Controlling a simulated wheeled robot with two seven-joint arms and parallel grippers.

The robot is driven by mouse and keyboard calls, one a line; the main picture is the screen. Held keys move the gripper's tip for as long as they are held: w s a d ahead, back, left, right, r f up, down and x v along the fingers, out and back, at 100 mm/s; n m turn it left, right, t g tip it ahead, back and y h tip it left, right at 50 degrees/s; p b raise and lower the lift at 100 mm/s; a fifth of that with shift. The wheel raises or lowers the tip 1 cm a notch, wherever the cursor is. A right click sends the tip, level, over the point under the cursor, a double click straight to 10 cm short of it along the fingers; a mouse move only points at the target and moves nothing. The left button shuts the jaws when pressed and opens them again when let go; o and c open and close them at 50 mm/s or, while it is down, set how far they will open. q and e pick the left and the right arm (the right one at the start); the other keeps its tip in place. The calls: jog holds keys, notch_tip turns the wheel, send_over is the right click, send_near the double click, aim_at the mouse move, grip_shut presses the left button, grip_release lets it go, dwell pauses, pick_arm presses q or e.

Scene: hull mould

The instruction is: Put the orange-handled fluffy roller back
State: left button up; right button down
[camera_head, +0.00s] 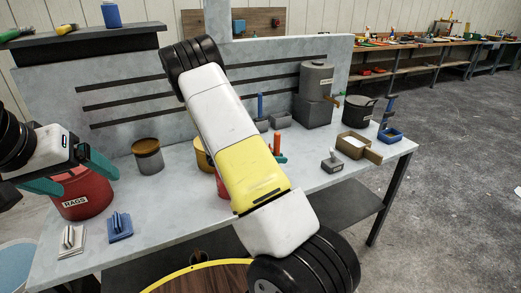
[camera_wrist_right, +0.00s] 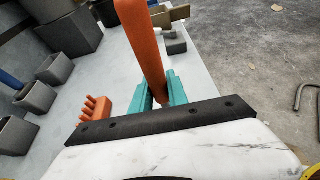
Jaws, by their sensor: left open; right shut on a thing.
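In the right wrist view my right gripper (camera_wrist_right: 160,92) has its teal fingers shut on the orange handle (camera_wrist_right: 140,40) of a roller. The roller's fluffy head is out of sight. In the head view the orange handle (camera_head: 277,141) stands up behind my right forearm, with a bit of my right gripper (camera_head: 281,158) showing. An orange pronged holder (camera_wrist_right: 94,118) stands on the bench left of my right gripper in the wrist view. My left gripper (camera_head: 88,182) is open and empty in front of the red RAGS bucket (camera_head: 84,197).
On the bench (camera_head: 190,218) are a blue pronged holder (camera_head: 120,227), a white one (camera_head: 72,241), a brown-topped can (camera_head: 148,157), a cardboard box (camera_head: 352,146) and a black pot (camera_head: 359,112). Grey bins (camera_wrist_right: 60,68) stand left of the gripper. My right arm hides the bench's middle.

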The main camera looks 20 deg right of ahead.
jog(key=c, duration=1.2)
grip_release()
jog(key=w+v, duration=0.1)
jog(key=v, duration=0.7)
jog(key=s+a+r+m+t+y, duration=0.1)
jog(key=s+a+r+m+y, duration=0.4)
jog(key=s+r+m, duration=0.1)
jog(key=s+a+r+m+t+y, duration=0.2)
jog(key=s+a+r+m+y, duration=0.3)
jog(key=s+r, duration=0.4)
jog(key=s+a+r+m+t+y, duration=0.2)
jog(key=s+a+r+m+y, duration=0.3)
jog(key=s, duration=0.6)
notch_tip(320, 180, up, 3)
jog(key=shift+f+m+y, duration=0.2)
jog(key=shift+m+y, duration=0.2)
jog(key=shift+m, duration=0.7)
